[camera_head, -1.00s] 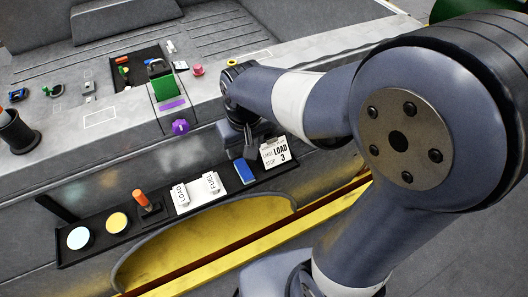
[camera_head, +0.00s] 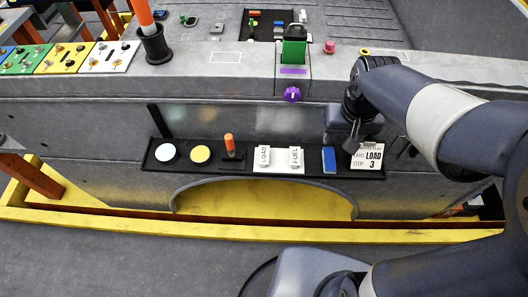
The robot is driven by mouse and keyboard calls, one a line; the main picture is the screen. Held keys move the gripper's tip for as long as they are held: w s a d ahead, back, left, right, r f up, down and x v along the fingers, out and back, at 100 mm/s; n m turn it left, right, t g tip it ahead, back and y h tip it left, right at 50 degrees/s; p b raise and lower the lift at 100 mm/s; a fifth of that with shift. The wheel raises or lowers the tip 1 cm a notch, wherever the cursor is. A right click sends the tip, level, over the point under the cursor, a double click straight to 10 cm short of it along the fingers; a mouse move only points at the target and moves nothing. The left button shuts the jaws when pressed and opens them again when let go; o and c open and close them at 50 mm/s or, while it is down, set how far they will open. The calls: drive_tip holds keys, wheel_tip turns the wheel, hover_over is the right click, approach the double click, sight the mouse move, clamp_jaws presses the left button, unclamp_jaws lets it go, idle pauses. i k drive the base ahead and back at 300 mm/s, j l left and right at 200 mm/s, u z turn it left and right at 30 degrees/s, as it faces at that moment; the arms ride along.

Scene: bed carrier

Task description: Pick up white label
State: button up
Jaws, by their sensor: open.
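Two white labels stand side by side on the dark narrow tray (camera_head: 200,168): one reads LOAD (camera_head: 263,158), the other FUEL (camera_head: 296,158). At the tray's right end is a white card (camera_head: 369,157) with "LOAD" and "3" in large print. My gripper (camera_head: 351,147) points down just left of this card's top edge, above and right of the blue block (camera_head: 329,159). It is open with nothing seen in it. My wrist partly hides the fingers, and I cannot tell whether they touch the card.
The tray also holds a white disc (camera_head: 166,153), a yellow disc (camera_head: 200,154) and an orange-handled piece (camera_head: 230,146). A purple knob (camera_head: 292,94) and a green block (camera_head: 293,50) are above. A yellow rail (camera_head: 120,226) runs below the tray.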

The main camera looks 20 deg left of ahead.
sight(263, 154)
drive_tip(key=u, duration=1.3)
